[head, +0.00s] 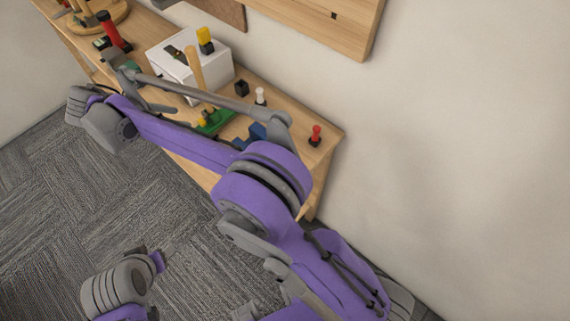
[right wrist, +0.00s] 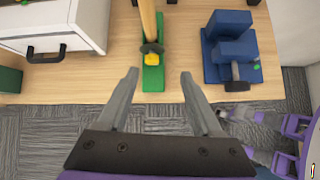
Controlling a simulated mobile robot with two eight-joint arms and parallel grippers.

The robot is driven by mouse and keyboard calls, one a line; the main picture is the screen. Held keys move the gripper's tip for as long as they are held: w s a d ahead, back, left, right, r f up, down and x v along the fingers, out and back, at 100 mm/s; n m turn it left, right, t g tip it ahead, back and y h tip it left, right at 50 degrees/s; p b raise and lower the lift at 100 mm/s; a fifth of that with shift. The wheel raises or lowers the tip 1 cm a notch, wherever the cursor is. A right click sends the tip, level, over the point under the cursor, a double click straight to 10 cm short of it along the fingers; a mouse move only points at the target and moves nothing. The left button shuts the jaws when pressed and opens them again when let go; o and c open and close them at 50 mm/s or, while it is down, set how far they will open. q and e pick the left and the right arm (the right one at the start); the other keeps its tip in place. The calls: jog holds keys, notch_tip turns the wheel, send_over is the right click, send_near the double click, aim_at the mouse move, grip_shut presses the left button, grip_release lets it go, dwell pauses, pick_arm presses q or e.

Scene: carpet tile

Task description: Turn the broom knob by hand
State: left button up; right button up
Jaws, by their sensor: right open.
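The broom holder is a green base (right wrist: 153,78) with a wooden broom handle (right wrist: 148,20) rising from it. A yellow knob (right wrist: 152,59) sits at the handle's foot, beside a dark collar. In the head view the handle (head: 195,68) and green base (head: 215,122) stand on the bench, partly behind my right arm. My right gripper (right wrist: 160,74) is open and empty. In the right wrist view its two fingers point toward the base, one on each side in the picture, with no contact visible. Part of my left arm (head: 120,287) shows low in the head view; its jaws are not clear.
A white box (head: 190,65) with a black-handled drawer (right wrist: 45,50) stands left of the broom holder. A blue block fixture (right wrist: 232,55) is to its right. A red knob (head: 315,135) stands near the bench (head: 325,122) end. Carpet lies in front; the wall is behind.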

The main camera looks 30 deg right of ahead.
jog(key=s+d+r+m+y, duration=0.2)
jog(key=s+d+m, duration=0.2)
jog(key=d, duration=0.4)
jog(key=s+d+f+m+y, duration=0.1)
jog(key=s+d+m, duration=0.3)
jog(key=s, duration=0.3)
jog(key=s+d+f+m+y, duration=0.2)
jog(key=s+d+m, duration=0.2)
jog(key=s, duration=0.2)
jog(key=s+d+f+m+t+y, duration=0.1)
jog(key=s+d+m+y, duration=0.1)
jog(key=s+d+m, duration=0.2)
jog(key=s+m, duration=0.1)
jog(key=s, duration=0.2)
jog(key=shift+s+f, duration=0.2)
jog(key=shift+s, duration=0.15)
